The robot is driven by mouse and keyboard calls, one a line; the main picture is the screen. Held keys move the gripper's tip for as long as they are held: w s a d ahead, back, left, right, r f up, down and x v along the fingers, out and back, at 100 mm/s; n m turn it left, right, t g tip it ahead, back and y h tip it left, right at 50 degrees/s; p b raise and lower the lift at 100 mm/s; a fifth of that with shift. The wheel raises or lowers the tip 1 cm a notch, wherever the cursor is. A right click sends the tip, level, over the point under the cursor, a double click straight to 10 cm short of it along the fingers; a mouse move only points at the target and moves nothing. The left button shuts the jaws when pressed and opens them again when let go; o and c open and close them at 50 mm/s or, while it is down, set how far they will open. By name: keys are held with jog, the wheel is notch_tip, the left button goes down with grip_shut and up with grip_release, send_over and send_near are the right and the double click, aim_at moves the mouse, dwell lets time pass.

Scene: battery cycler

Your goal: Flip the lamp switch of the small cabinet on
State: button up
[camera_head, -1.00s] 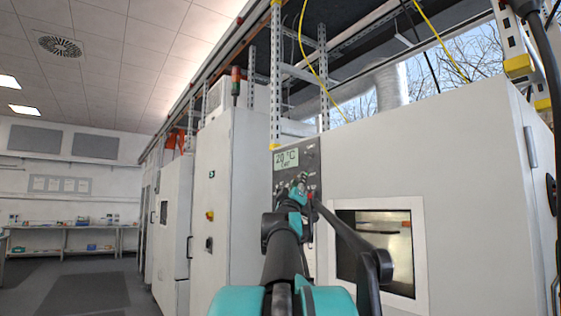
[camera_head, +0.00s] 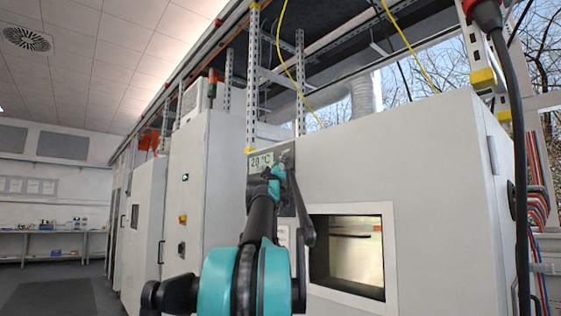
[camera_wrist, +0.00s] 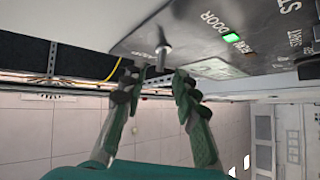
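The small cabinet (camera_head: 430,160) is light grey with a framed window, and it fills the right half of the head view. Its dark control panel (camera_head: 285,160) has a display reading about 20 °C and is partly hidden by my arm. In the wrist view the panel (camera_wrist: 205,50) shows at the top, turned, with a green light by the word DOOR. A metal toggle switch (camera_wrist: 162,57) sticks out near the panel's edge; the label beside it is too small to read surely. My gripper (camera_wrist: 156,88) is open and empty, with the toggle just beyond and between its fingertips.
The cabinet window (camera_head: 346,252) lies right of my arm. Tall grey cabinets (camera_head: 210,180) stand to the left. A black cable (camera_head: 520,170) hangs at the right. A dark selector (camera_wrist: 307,67) sits at the wrist view's right edge. Floor at the left is clear.

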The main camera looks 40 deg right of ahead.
jog(key=shift+x, duration=1.6)
jog(key=shift+c, duration=0.3)
grip_shut()
